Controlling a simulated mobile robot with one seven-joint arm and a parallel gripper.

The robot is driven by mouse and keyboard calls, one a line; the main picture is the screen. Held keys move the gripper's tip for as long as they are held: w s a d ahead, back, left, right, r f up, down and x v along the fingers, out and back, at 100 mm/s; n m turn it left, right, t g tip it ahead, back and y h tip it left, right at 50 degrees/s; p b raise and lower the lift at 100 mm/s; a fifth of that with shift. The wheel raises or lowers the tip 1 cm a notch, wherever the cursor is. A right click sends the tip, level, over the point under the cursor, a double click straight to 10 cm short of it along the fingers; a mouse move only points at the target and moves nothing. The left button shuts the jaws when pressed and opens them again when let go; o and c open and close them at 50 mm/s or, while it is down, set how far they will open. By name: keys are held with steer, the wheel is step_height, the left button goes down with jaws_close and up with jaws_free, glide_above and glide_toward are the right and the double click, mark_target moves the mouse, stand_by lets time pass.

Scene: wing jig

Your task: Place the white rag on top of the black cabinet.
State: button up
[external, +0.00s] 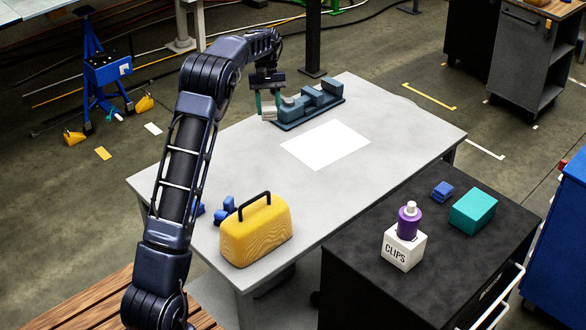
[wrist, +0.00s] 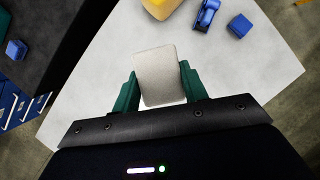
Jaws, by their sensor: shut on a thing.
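The white rag (wrist: 155,76) looks like a pale, flat, rounded rectangle between the two green fingers of my gripper (wrist: 158,82) in the wrist view. My gripper (external: 267,103) is shut on it. In the external view my gripper is above the far left part of the grey table, and the rag is small and partly hidden by the fingers. The black cabinet (external: 365,252) stands at the lower right of the external view, well apart from my gripper. Its dark top also seems to show at the upper left of the wrist view (wrist: 45,45).
On the cabinet top are a white CLIPS box (external: 403,250) with a purple bottle (external: 409,220), a blue block (external: 442,191) and a teal box (external: 473,209). Its front part is clear. The table (external: 385,120) holds a yellow case (external: 258,235), a white sheet (external: 326,145) and a blue-grey fixture (external: 310,102).

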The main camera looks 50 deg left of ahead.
steer(key=w+d+m, duration=0.1)
steer(key=w+d, duration=0.2)
steer(key=d, duration=0.5)
steer(key=w+d+m, duration=0.2)
steer(key=w+d, duration=0.1)
steer(key=d, duration=0.5)
steer(key=m+g+y, duration=0.2)
steer(key=m+y, duration=0.2)
steer(key=m, duration=0.4)
glide_above(433, 296)
steer(key=w, duration=0.1)
steer(key=f, duration=2.5)
steer(key=shift+w+a, duration=0.1)
steer(key=shift+w, duration=0.1)
steer(key=shift+f, duration=0.1)
